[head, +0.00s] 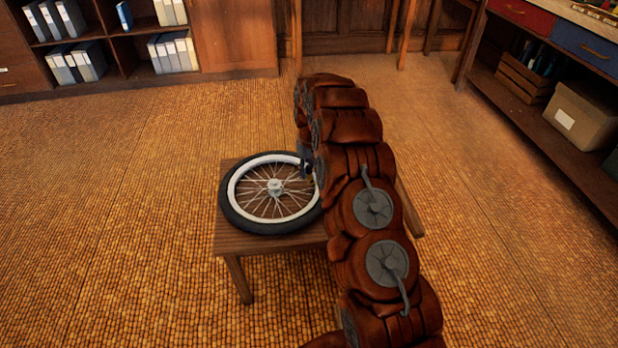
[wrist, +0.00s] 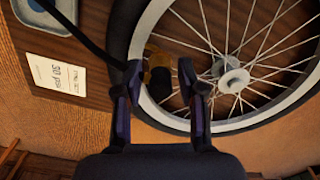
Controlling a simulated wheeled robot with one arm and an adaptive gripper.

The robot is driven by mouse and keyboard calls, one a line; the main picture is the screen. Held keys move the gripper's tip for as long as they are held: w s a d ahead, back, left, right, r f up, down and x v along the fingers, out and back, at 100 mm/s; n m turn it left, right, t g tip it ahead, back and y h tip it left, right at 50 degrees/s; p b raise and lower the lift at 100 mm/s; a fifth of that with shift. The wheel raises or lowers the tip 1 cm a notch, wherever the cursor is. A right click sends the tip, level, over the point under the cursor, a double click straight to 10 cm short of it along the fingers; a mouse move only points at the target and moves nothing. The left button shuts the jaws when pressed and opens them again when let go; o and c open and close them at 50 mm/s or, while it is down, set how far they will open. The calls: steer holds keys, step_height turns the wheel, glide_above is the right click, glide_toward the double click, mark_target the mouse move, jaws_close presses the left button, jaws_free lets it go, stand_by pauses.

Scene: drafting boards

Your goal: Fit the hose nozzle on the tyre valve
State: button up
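The wheel (head: 233,205) lies flat on a small wooden table, with a black tyre, pale rim and spokes. In the wrist view its tyre (wrist: 118,45) and rim (wrist: 150,20) pass behind my gripper (wrist: 159,66). The black hose (wrist: 82,32) runs from the upper left to behind my left finger. In the head view my arm covers most of my gripper, at the wheel's right side. I cannot make out the tyre valve.
The wooden table (head: 290,247) has a bare strip in front of the wheel. In the wrist view a printed card (wrist: 68,78) and a grey-blue tray (wrist: 35,14) lie on it. A workbench with a cardboard box (head: 580,115) stands at right. Shelves stand at the back left.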

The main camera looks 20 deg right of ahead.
steer(key=shift+o, duration=0.9)
step_height(320, 180, up, 11)
steer(key=s+a+r, duration=0.6)
steer(key=s+r, duration=0.2)
steer(key=s, duration=0.2)
steer(key=s+a+r+m+g, duration=0.1)
steer(key=s+a, duration=0.3)
steer(key=s, duration=1.5)
steer(key=s+a+r+m+g, duration=0.1)
steer(key=s+a+r+g, duration=0.15)
steer(key=s, duration=1.75)
step_height(320, 180, up, 22)
steer(key=s+t+p, duration=0.1)
steer(key=p, duration=2)
steer(key=shift+s+a+f+t, duration=0.2)
steer(key=shift+a+f+t, duration=0.05)
steer(key=shift+a+t, duration=0.1)
